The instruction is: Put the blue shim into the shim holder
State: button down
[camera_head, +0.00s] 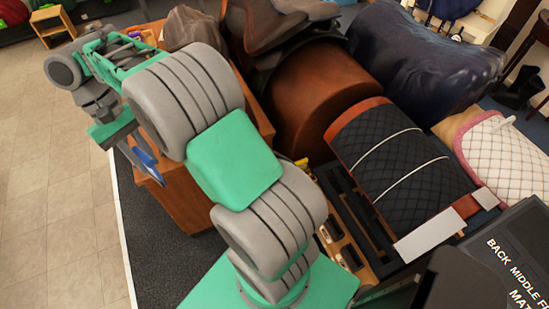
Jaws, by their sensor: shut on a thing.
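My gripper (140,152) is at the upper left, beyond the wooden cabinet's left side, pointing down and to the right. It is shut on the blue shim (148,165), a thin blue piece tilted at the fingertips. The shim is partly hidden by the gripper, and it appears to be in the air above the dark mat. A dark slotted tray (352,212) lies right of my arm; I cannot tell if it is the shim holder. A black board (505,250) lettered BACK, MIDDLE and more is cut off at the lower right.
A wooden cabinet (185,203) stands just right of the gripper. A brown saddle stand (325,95), a black quilted pad (400,165) and a dark covered form (425,55) fill the upper right. Tiled floor (50,190) at the left is clear.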

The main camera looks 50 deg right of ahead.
jog(key=s+d+f+m+y+b, duration=0.1)
jog(key=s+d+f+m+b, duration=0.25)
jog(key=d+f+b, duration=0.55)
jog(key=s+d+f+m+t+y+b, duration=0.15)
jog(key=s+d+f+b, duration=0.35)
jog(key=d+f, duration=0.85)
jog(key=s+d+f+m+g+y+b, duration=0.1)
jog(key=s+d+f+m+b, duration=0.25)
jog(key=d+f+b, duration=0.8)
jog(key=s+d+f+n+t+h+p, duration=0.1)
jog(key=s+d+f+n+h, duration=0.25)
jog(key=d+n, duration=0.55)
jog(key=s+d+f+n+t+h+p, duration=0.15)
jog(key=s+d+f+n+h, duration=0.35)
jog(key=n, duration=0.7)
notch_tip(320, 180, down, 9)
jog(key=w+d+y+b, duration=0.1)
jog(key=b, duration=0.7)
jog(key=shift+r+g+b, duration=0.15)
jog(key=shift+g+b, duration=0.25)
